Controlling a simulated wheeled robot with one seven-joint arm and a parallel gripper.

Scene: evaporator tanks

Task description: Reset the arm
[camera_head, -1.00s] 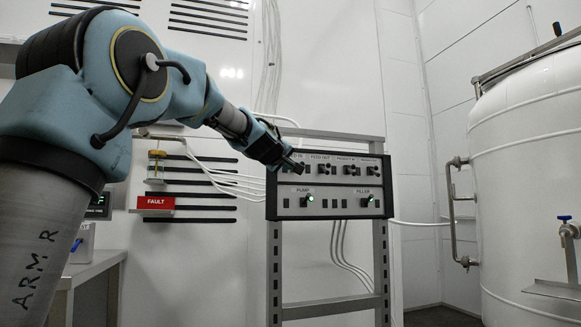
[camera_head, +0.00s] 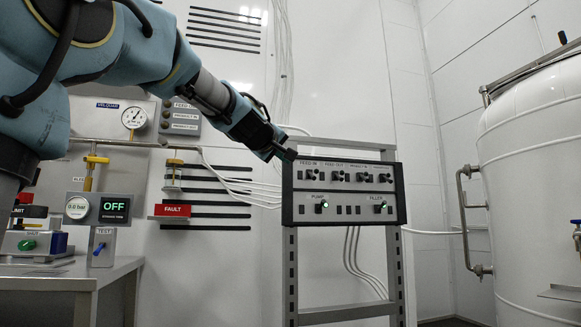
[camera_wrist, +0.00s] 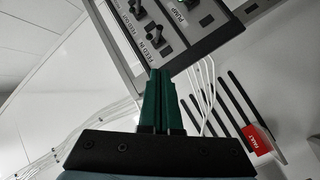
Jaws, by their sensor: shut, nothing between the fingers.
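My gripper (camera_head: 290,154) is at the end of my blue arm, which reaches in from the upper left of the head view. Its tip is by the upper left corner of the control panel (camera_head: 344,209), in front of it or close to it; I cannot tell the gap. In the wrist view the green fingers (camera_wrist: 158,75) are together with nothing between them. The panel also shows in the wrist view (camera_wrist: 205,35), tilted, with its FEED IN and PUMP labels.
The panel stands on a grey metal rack (camera_head: 290,270). A white tank (camera_head: 535,180) fills the right. At the left are a steel bench (camera_head: 80,283), an OFF display (camera_head: 114,210), a red FAULT sign (camera_head: 172,210) and a pressure gauge (camera_head: 134,118). White cables hang behind the rack.

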